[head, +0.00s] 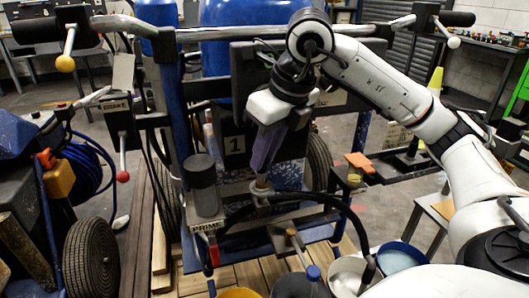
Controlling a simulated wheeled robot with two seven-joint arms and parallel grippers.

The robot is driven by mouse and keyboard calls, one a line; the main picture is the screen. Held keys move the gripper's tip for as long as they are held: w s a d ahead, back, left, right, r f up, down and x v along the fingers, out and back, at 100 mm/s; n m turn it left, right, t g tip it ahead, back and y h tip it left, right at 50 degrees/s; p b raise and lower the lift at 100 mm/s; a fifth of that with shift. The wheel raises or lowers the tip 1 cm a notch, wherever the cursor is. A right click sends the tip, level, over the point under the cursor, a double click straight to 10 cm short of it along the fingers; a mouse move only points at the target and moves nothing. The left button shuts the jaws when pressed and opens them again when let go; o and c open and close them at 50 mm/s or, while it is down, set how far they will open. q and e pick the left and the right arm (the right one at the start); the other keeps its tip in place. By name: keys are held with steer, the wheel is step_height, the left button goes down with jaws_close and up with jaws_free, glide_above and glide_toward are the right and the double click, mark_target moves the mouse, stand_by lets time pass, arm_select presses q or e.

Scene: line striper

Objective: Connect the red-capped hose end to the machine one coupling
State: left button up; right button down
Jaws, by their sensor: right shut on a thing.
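My right gripper (262,182) reaches down in front of the machine marked 1 (235,145). Its purple-grey fingers are shut on a small pale fitting (262,187), mostly hidden between the fingertips. I cannot tell whether this is the hose end or the coupling, and I see no red cap on it. A black hose (322,198) arches just below the fingertips and drops at the right toward the buckets. Whether it joins the fitting is unclear. My left gripper is not in view.
A grey-lidded cylinder (204,185) stands left of my gripper above a PRIME label (207,227). A white bucket (346,273) and a blue bucket (398,257) stand at the lower right. A red-knobbed lever (122,176) is at the left. A handlebar (240,33) crosses behind.

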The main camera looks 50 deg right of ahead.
steer(key=shift+f+b, duration=0.7)
steer(key=shift+f, duration=0.05)
stand_by(0.3)
steer(key=c, duration=1.3)
jaws_free()
steer(key=shift+o, duration=0.2)
steer(key=p+v, duration=0.5)
steer(key=v, duration=0.2)
steer(key=shift+s+f, duration=0.1)
